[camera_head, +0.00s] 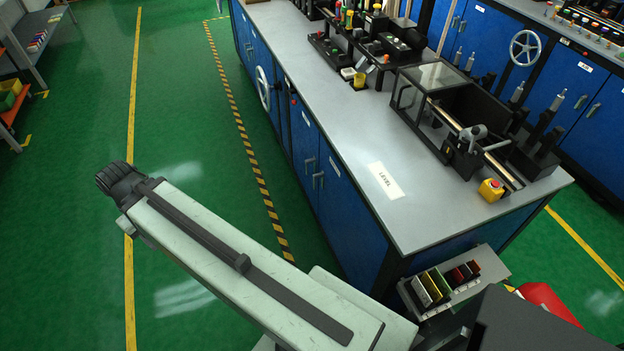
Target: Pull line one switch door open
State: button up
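Blue cabinet doors line the left side of the near workbench (349,130). Two of them, a left door (303,135) and a right door (345,205), have upright metal handles side by side and small white labels too small to read. Both look closed. I cannot tell which door is the line one switch door. My pale arm link reaches up and left over the green floor, apart from the bench, and ends in a dark ribbed part. No gripper fingers show.
A handwheel (263,88) sticks out from the bench side. Open floor lies left of the bench, with a striped yellow-black line (243,140). A small rack (452,283) hangs at the bench's near end. Another blue bench (585,95) stands at right; shelves (40,30) stand far left.

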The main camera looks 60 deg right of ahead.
aim_at(359, 244)
jog(key=i, duration=0.85)
jog(key=z, duration=0.05)
